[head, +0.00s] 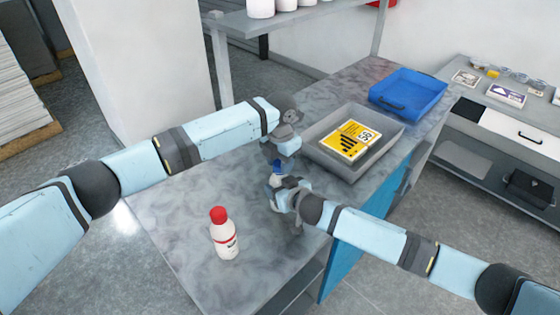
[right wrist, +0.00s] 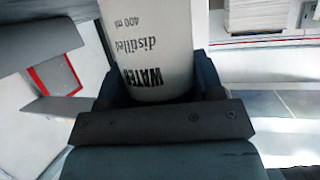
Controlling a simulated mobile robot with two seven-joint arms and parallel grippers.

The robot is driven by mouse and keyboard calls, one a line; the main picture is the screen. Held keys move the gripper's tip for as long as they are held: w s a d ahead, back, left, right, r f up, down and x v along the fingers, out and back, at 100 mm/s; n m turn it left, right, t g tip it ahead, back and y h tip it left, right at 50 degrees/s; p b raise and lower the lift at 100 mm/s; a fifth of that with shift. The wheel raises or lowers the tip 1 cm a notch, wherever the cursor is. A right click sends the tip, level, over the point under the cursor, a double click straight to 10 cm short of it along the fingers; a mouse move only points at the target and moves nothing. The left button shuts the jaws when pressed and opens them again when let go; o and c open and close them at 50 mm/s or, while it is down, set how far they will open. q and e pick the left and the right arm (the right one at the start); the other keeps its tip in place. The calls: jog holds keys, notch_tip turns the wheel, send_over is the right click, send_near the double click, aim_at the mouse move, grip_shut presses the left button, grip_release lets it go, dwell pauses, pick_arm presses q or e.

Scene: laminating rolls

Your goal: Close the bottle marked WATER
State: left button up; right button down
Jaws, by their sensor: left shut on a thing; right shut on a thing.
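The white bottle marked WATER (right wrist: 160,45) fills the middle of the right wrist view, its black print upside down there. My right gripper (head: 277,185) is shut around this bottle over the worktop. In the head view only a small part of the bottle shows, between the two grippers. My left gripper (head: 279,157) is just above it, pointing down and shut on the blue cap (head: 278,168). The cap is at the top of the bottle; I cannot tell whether it touches the neck or is seated on it.
A white bottle with a red cap (head: 225,235) stands on the marbled worktop (head: 180,225) at the front. A grey tray (head: 315,157) holding a yellow sign (head: 350,139) and a blue tray (head: 408,92) lie behind the grippers. The worktop's left part is clear.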

pick_arm(q)
jog(key=o, duration=0.9)
jog(key=shift+r, duration=2.3)
jog(key=shift+c, duration=0.5)
